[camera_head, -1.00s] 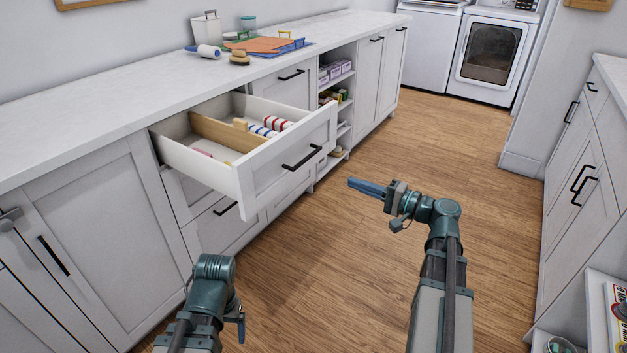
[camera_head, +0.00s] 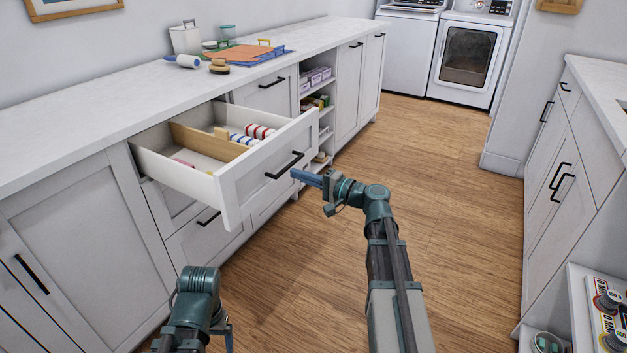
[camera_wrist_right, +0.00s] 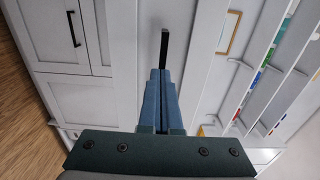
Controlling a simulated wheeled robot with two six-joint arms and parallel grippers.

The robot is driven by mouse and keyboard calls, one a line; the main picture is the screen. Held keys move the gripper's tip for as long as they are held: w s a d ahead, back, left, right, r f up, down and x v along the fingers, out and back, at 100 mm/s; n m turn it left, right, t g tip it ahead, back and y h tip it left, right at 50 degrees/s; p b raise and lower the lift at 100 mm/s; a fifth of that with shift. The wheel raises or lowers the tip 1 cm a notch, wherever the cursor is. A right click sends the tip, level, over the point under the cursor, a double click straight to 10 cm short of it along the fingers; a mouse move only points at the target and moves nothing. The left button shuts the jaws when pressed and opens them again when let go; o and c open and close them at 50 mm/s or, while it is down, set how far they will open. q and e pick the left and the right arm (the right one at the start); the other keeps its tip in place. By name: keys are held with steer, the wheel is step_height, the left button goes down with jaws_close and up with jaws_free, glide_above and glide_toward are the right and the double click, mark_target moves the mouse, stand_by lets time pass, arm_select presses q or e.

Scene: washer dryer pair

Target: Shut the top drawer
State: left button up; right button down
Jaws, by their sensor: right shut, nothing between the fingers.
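The top drawer (camera_head: 240,185) is pulled out from the white cabinet on the left. It holds a wooden divider and several striped rolls. Its black bar handle (camera_head: 285,165) is on the front panel. My right gripper (camera_head: 298,175) is shut and empty, its blue fingers pointing at the drawer front close to the handle's right end. In the right wrist view the closed fingers (camera_wrist_right: 160,95) line up with the black handle (camera_wrist_right: 164,47); I cannot tell whether they touch. My left arm shows at the bottom left, but its fingers cannot be made out clearly.
The white countertop (camera_head: 120,93) carries a canister, a brush and an orange cloth. Open shelves (camera_head: 318,105) stand right of the drawer. A washer and dryer (camera_head: 467,60) are at the back. Cabinets (camera_head: 580,150) line the right. The wooden floor (camera_head: 440,180) between is clear.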

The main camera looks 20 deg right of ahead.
steer(key=shift+w+a, duration=0.35)
steer(key=shift+w, duration=0.05)
glide_toward(201, 153)
steer(key=w+a+r, duration=0.1)
steer(key=w+a, duration=0.1)
steer(key=w+a+r, duration=0.2)
steer(key=w, duration=0.1)
steer(key=w+a+r, duration=0.1)
steer(key=w+a, duration=0.1)
steer(key=w, duration=0.1)
steer(key=shift+r, duration=0.35)
steer(key=shift+w+a+r, duration=0.1)
steer(key=shift+w, duration=0.1)
